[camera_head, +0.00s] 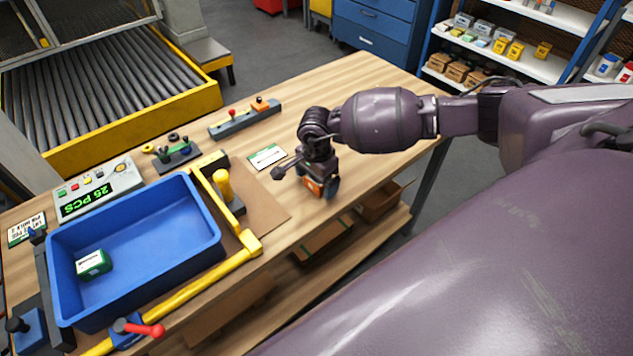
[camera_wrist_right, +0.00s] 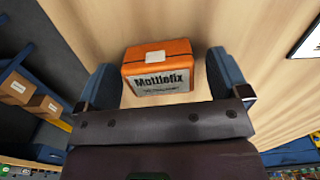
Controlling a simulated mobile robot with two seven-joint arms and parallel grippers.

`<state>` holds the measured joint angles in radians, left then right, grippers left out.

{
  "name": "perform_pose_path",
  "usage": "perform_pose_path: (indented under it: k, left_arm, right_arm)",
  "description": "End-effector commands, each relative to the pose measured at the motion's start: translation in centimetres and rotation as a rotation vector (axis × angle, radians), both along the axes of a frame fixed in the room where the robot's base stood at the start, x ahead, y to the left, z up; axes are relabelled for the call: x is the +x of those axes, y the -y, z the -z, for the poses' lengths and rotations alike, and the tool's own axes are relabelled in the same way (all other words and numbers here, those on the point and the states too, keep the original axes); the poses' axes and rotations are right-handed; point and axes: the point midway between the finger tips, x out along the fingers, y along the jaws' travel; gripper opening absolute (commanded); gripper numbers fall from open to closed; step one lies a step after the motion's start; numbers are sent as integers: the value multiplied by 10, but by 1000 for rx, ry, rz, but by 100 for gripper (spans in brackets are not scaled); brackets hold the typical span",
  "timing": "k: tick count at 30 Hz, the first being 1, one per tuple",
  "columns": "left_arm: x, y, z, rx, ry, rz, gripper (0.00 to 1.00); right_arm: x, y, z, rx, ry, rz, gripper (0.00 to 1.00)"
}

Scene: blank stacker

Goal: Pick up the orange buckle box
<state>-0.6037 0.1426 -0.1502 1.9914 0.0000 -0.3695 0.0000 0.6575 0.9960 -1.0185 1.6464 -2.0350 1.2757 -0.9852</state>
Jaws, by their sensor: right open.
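The orange buckle box (camera_wrist_right: 158,70) has a grey label reading "Mottlefix" and a small white patch on top. It sits on the wooden table and lies between the two fingers of my right gripper (camera_wrist_right: 160,82) in the right wrist view. The fingers are open, with a gap showing on each side of the box. In the head view the box (camera_head: 312,186) is partly hidden under my right gripper (camera_head: 314,184), near the table's right side. My left gripper is not in view.
A blue bin (camera_head: 190,228) with a green box (camera_head: 93,264) inside stands at the left, bordered by a yellow bar (camera_head: 205,280). A small card (camera_head: 267,156) and a grey block with knobs (camera_head: 245,120) lie behind the gripper. The table's edge is close on the right.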

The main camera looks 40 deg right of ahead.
Motion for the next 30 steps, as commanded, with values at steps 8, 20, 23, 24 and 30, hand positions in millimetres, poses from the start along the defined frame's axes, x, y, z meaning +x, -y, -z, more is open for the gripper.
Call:
perform_pose_path:
  k: [8,20,23,24,30]
  left_arm:
    - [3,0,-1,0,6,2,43]
    - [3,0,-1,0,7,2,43]
    - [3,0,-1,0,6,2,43]
    - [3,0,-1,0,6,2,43]
    - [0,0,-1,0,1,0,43]
  right_arm:
    - [0,0,1,0,0,0,88]
    - [0,0,0,0,1,1,36]
    - [0,0,0,0,1,1,36]
    - [0,0,0,0,1,1,36]
    - [1,0,-13,1,4,1,36]
